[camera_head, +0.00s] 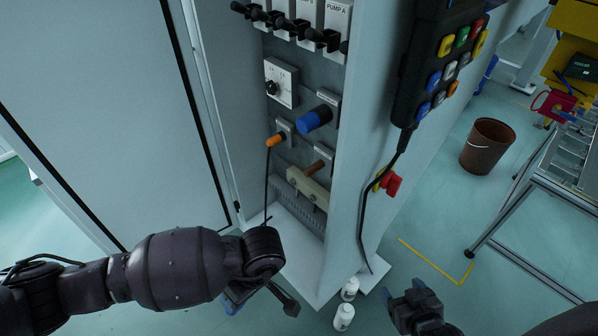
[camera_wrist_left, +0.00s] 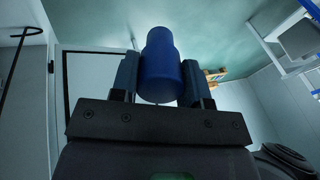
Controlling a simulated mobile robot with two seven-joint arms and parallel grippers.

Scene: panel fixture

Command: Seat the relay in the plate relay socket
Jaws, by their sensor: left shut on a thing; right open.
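My left gripper (camera_wrist_left: 163,85) is shut on a blue stepped cylinder (camera_wrist_left: 160,62), which stands out beyond the fingertips in the left wrist view. Its markings do not show, so I cannot tell whether it is the relay. In the head view my left arm reaches in front of the cabinet foot; a little blue (camera_head: 233,303) shows below its wrist, and the fingers are mostly hidden. My right gripper (camera_head: 418,304) is open and empty at the lower right, over the floor. The grey panel (camera_head: 284,55) stands inside the open cabinet. I cannot make out which fitting is the relay socket.
The panel carries a dial box (camera_head: 281,83), a blue plug (camera_head: 315,118), an orange plug (camera_head: 275,140) and a beige block (camera_head: 308,187). A pendant (camera_head: 437,65) and red knob (camera_head: 390,183) are on the cabinet side. White bottles (camera_head: 344,317) stand at its foot.

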